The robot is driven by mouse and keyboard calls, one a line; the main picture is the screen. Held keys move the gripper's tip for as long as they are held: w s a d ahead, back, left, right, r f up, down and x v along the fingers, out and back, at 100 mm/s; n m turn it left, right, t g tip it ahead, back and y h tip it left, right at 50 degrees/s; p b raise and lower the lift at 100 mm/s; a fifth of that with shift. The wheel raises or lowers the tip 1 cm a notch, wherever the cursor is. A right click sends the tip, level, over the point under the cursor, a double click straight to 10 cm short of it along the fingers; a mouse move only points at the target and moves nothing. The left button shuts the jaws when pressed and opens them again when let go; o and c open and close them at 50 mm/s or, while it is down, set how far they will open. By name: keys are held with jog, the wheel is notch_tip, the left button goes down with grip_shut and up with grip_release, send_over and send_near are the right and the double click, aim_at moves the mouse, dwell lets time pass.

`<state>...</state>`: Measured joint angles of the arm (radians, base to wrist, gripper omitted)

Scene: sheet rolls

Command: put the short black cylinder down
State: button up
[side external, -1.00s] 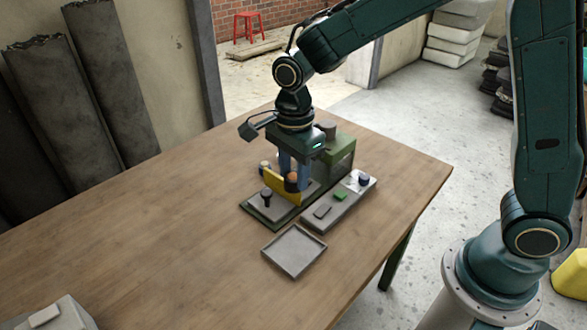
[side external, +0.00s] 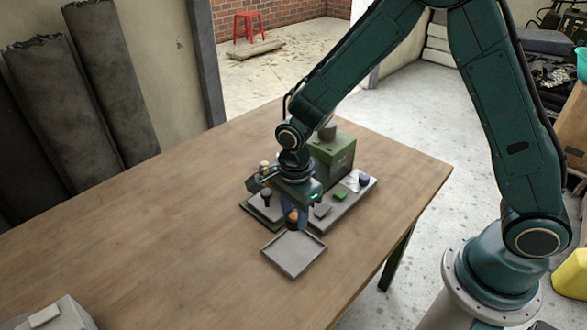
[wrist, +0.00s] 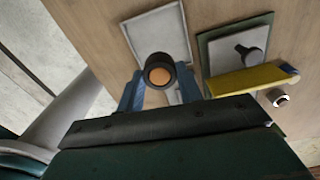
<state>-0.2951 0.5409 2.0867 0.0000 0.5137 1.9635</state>
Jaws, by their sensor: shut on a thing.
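My gripper (side external: 293,222) is shut on the short black cylinder (wrist: 150,72), which has an orange end face. In the wrist view the cylinder sits between the blue fingers of my gripper (wrist: 158,88). In the side view the cylinder (side external: 292,216) shows as an orange and dark spot at the far edge of a shallow grey tray (side external: 283,271). The tray also shows behind the cylinder in the wrist view (wrist: 155,22). The cylinder appears above the tray; its exact height is hard to tell.
A green-edged board with a black knob (wrist: 247,54) and a yellow bar (wrist: 250,80) lies beside the tray. A grey panel (side external: 345,202) with small parts and a green box (side external: 335,155) stand farther back. The table left of the tray is clear.

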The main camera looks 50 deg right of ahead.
jog(key=shift+f, duration=2.7)
jog(key=shift+f, duration=1.9)
jog(key=shift+f, duration=0.15)
jog(key=o, duration=1.1)
jog(key=shift+o, duration=0.2)
jog(key=shift+r, duration=0.2)
notch_tip(320, 180, up, 11)
jog(key=shift+r, duration=0.45)
